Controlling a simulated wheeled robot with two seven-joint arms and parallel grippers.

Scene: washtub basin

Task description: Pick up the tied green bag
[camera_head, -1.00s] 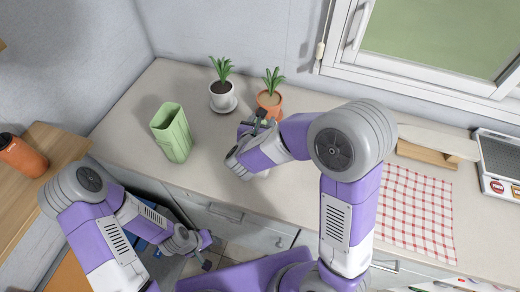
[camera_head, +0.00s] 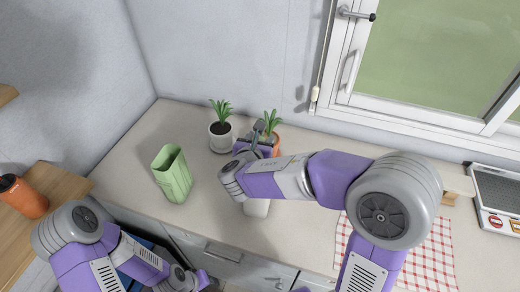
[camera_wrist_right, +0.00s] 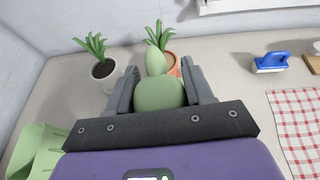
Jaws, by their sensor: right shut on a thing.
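The tied green bag (camera_wrist_right: 160,92) shows in the right wrist view as a rounded green bundle with a narrower top. It sits between the two fingers of my right gripper (camera_wrist_right: 160,86), which is shut on it. In the head view my right gripper (camera_head: 256,142) is in front of the terracotta plant pot, and my arm mostly hides the bag there. My left gripper (camera_head: 200,281) is low in the head view, in front of the counter's edge; its fingers are too unclear to read.
An open green bin (camera_head: 172,176) stands on the counter left of my right gripper. A white potted plant (camera_head: 221,136) and a terracotta pot (camera_wrist_right: 174,64) stand near the back wall. A checked cloth (camera_head: 430,250) and a blue-handled brush (camera_wrist_right: 271,62) lie to the right.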

